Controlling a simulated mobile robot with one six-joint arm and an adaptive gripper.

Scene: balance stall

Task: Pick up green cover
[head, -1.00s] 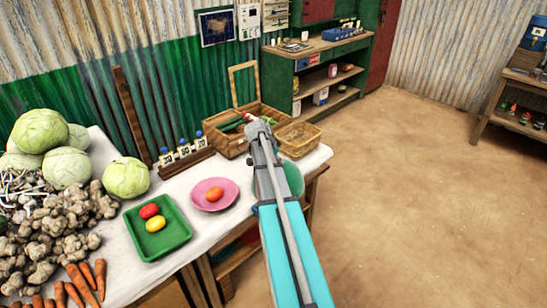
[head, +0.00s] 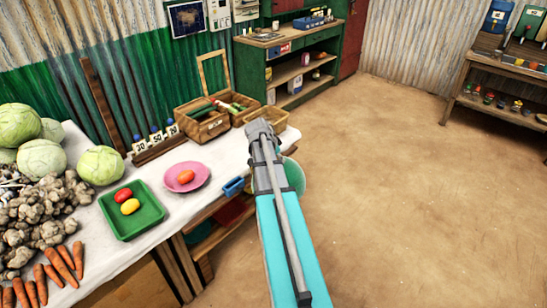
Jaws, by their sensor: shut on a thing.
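The green cover (head: 293,175) shows as a rounded green edge to the right of my arm; the arm hides the rest of it. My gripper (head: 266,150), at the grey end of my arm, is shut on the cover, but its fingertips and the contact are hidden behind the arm. The cover appears over the floor, just right of the table's front edge.
Floor (head: 400,200) is open at right.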

